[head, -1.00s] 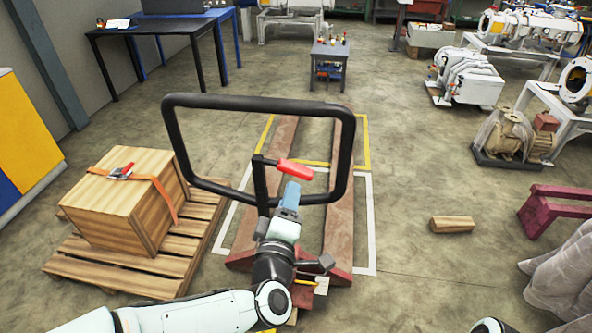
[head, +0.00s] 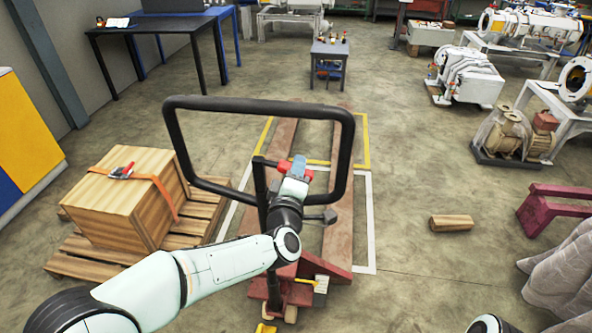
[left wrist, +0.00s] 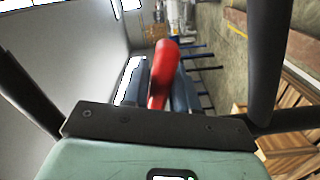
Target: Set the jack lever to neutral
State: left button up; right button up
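The red jack lever (head: 282,169) sits on the jack's black handle post (head: 260,185), inside the big handle loop (head: 349,150). My left gripper (head: 298,163) is at the lever, and red shows on both sides of it. In the left wrist view the red lever (left wrist: 163,70) stands between my blue-grey fingers (left wrist: 160,92). Whether the fingers press on it or only stand around it cannot be told. The red pallet jack (head: 322,268) stands on the floor, partly hidden by my left arm. My right gripper is not in view.
A wooden crate (head: 118,205) with an orange strap sits on a pallet (head: 85,262) left of the jack. A wood block (head: 451,222) and a dark red stand (head: 545,205) are at the right. The floor between jack and block is clear.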

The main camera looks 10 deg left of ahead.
pick_arm(q)
grip_shut()
jog(key=shift+r+n+b, duration=0.15)
jog(key=shift+n+b, duration=0.25)
jog(key=shift+b, duration=0.1)
jog(key=shift+r+n+b, duration=0.7)
jog(key=shift+n+b, duration=0.25)
jog(key=shift+n, duration=0.05)
jog(key=shift+r+n, duration=0.4)
jog(key=shift+r, duration=0.05)
jog(key=shift+o, duration=2.4)
grip_release()
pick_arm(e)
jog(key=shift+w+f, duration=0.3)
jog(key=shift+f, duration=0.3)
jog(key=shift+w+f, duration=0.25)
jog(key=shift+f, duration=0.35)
pick_arm(q)
jog(key=s, duration=1.3)
jog(key=shift+s+b, duration=0.25)
jog(key=shift+b, duration=0.2)
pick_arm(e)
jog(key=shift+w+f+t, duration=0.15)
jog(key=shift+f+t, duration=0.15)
